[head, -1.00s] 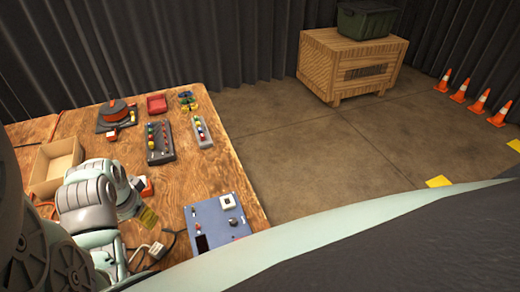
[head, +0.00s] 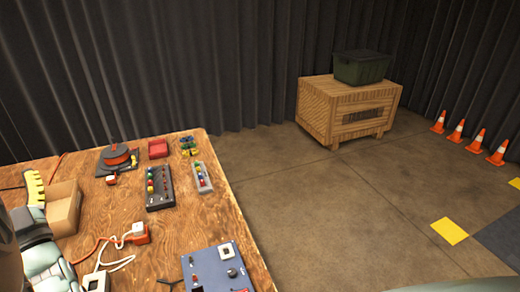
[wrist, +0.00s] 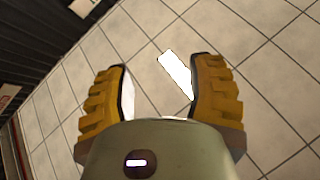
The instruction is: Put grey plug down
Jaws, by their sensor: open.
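My gripper (head: 35,188) is raised at the left edge of the head view, its yellow finger beside the open wooden box. In the wrist view the gripper (wrist: 160,85) has its two yellow fingers wide apart with nothing between them. A pale plug (head: 135,229) sits at the orange socket block (head: 141,237), with a white cable trailing from it. I cannot tell whether this is the grey plug. A white boxy piece (head: 95,281) lies at the bottom edge, partly cut off. A dark cable end (head: 170,283) lies left of the blue panel.
The wooden table (head: 195,228) also holds an open wooden box (head: 65,212), a blue panel (head: 216,268), a dark button box (head: 158,188), a grey button strip (head: 201,177), a red box (head: 158,148) and an orange-black reel (head: 117,156).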

